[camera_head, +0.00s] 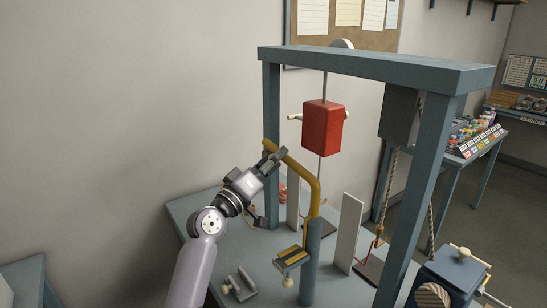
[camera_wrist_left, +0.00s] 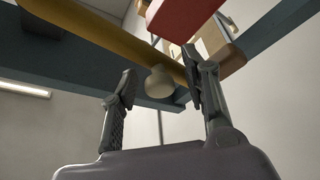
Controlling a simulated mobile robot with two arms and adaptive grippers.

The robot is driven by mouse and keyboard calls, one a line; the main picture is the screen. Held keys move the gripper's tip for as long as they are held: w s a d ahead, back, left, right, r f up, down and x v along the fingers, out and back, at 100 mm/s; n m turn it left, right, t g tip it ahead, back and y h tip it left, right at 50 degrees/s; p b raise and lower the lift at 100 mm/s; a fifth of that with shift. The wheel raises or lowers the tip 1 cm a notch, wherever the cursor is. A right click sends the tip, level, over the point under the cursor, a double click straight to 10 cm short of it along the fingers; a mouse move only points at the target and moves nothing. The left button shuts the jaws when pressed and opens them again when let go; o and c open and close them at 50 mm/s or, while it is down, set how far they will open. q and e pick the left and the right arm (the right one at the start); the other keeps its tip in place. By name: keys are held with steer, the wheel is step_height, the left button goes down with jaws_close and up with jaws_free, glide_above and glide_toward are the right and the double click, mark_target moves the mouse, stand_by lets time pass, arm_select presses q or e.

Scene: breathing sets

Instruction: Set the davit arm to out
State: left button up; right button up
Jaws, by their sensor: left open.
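The davit arm is a bent yellow bar (camera_head: 306,179) on a blue-grey post (camera_head: 311,262) at the front of the bench. Its upper end reaches to the back left, and a small hook hangs low near the gripper. My left gripper (camera_head: 276,156) is at the yellow bar's upper end, with its fingers open. In the left wrist view, the open fingers (camera_wrist_left: 165,88) point up, with a pale rounded knob (camera_wrist_left: 159,82) showing between them and the yellow bar (camera_wrist_left: 110,42) passing behind. I cannot tell whether the fingers touch the bar. My right gripper is not in view.
A blue-grey frame (camera_head: 372,65) stands over the bench (camera_head: 190,208), with a red block (camera_head: 322,127) hanging on a rod inside it. A pale upright board (camera_head: 348,232) stands right of the post. A blue box (camera_head: 452,272) is at the front right.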

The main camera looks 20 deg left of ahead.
arm_select(q)
steer(key=shift+s, duration=0.1)
steer(key=shift+c, duration=0.3)
steer(key=shift+a, duration=0.1)
steer(key=c, duration=0.7)
steer(key=shift+r, duration=0.15)
jaws_close()
